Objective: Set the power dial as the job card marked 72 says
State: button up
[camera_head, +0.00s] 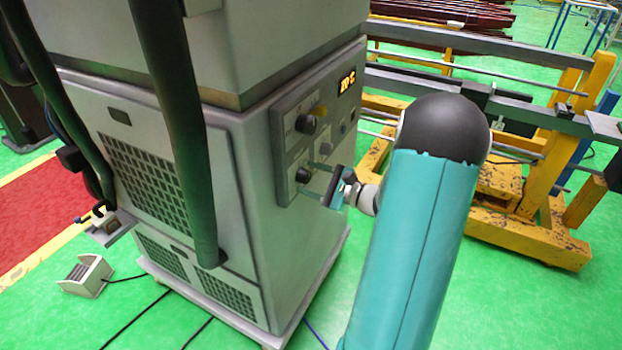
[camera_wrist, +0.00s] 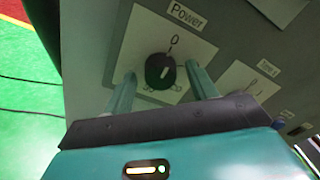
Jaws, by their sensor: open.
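The power dial (camera_wrist: 160,71) is a black knob with a white mark, on a white plate labelled "Power" in the wrist view. A "0" shows above it, and the lettering below it is partly hidden. In the head view the dial (camera_head: 302,175) is the lower black knob on the grey cabinet's side panel. My gripper (camera_wrist: 160,88) is open, with one teal finger on each side of the dial. I cannot tell whether the fingers touch it. In the head view my gripper (camera_head: 318,183) is close to the panel. No job card marked 72 shows clearly.
Another plate (camera_wrist: 245,85) with a partly hidden label lies right of the dial. Yellow and grey racks (camera_head: 530,195) stand to the right.

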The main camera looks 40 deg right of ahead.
jog(key=shift+w, duration=0.25)
jog(key=shift+c, duration=0.5)
jog(key=c, duration=0.9)
